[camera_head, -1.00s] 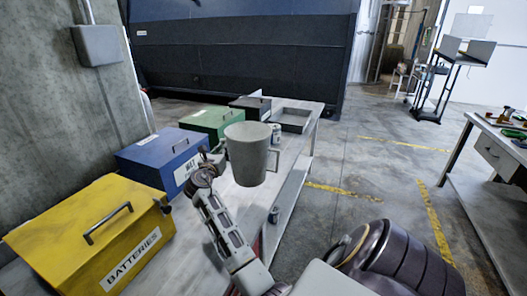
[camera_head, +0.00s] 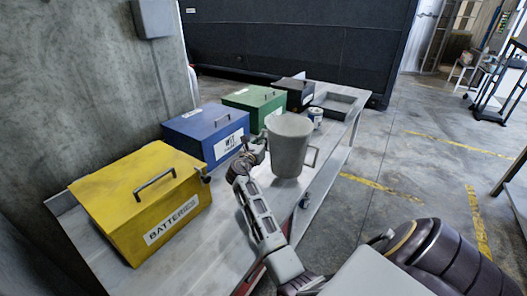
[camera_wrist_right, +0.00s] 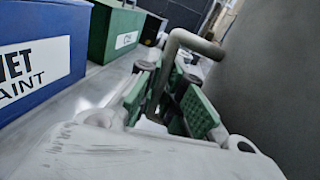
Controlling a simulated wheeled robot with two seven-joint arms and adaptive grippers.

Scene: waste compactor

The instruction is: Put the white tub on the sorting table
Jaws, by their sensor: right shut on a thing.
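The white tub (camera_head: 289,145) looks pale grey, upright and tapered, with a side handle (camera_head: 313,158) on its right. It is over the grey sorting table (camera_head: 225,230); I cannot tell if its base touches the top. My right gripper (camera_head: 256,150) is at the tub's left side, shut on its other handle. In the right wrist view the green-padded fingers (camera_wrist_right: 180,105) close around the bent handle (camera_wrist_right: 190,40), with the tub wall (camera_wrist_right: 275,90) at the right. My left gripper is not in view.
A yellow batteries box (camera_head: 140,200), a blue box (camera_head: 207,132), a green box (camera_head: 255,104) and a dark box (camera_head: 296,92) line the table's back. A can (camera_head: 315,116) and a grey tray (camera_head: 336,104) stand beyond the tub. The near table stretch is clear.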

